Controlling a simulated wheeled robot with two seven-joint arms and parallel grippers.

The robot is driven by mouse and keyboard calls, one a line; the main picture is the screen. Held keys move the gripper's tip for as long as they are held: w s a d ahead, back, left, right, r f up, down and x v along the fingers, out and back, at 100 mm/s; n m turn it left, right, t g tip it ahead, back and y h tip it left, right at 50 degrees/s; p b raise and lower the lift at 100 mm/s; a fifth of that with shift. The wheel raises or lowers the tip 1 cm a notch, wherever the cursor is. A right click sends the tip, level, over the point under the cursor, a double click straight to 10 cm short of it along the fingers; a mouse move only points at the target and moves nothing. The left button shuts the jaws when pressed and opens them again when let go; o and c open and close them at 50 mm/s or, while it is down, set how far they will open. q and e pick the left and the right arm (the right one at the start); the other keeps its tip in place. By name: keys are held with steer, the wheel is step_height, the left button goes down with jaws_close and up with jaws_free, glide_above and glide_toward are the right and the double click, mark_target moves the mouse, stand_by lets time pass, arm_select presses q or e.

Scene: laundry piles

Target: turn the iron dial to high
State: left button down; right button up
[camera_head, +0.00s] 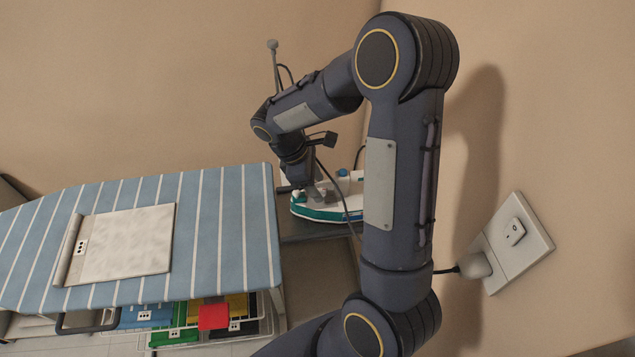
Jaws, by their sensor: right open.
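The iron (322,212), white with a teal-green base, rests on a dark surface (305,230) to the right of the ironing board. My right arm fills the middle of the view and covers the iron's right part. My right gripper (318,194) is above the left part of the iron, pointing down at it. Its fingers are small here and partly hidden, and I cannot tell whether they touch the iron. The dial cannot be made out. My left gripper is not in view.
A blue striped ironing board (225,225) with a folded pale cloth (127,243) stands at the left. Below it is a wire rack with coloured cloths, one of them red (213,316). A wall socket (513,240) holds a plug (474,265) at the right.

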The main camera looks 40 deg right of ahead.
steer(key=shift+s+d+f, duration=0.2)
steer(key=shift+f, duration=0.35)
steer(key=c, duration=1)
steer(key=shift+o, duration=0.2)
steer(key=shift+m, duration=0.3)
steer(key=m, duration=0.2)
steer(key=m+g+y, duration=0.1)
steer(key=m, duration=0.1)
steer(key=shift+w+d+m+y, duration=0.1)
steer(key=shift+m+y, duration=0.2)
steer(key=m+y, duration=0.1)
steer(key=m, duration=0.3)
steer(key=shift+d+m+y, duration=0.15)
steer(key=shift+m+y, duration=0.15)
steer(key=shift+y, duration=0.1)
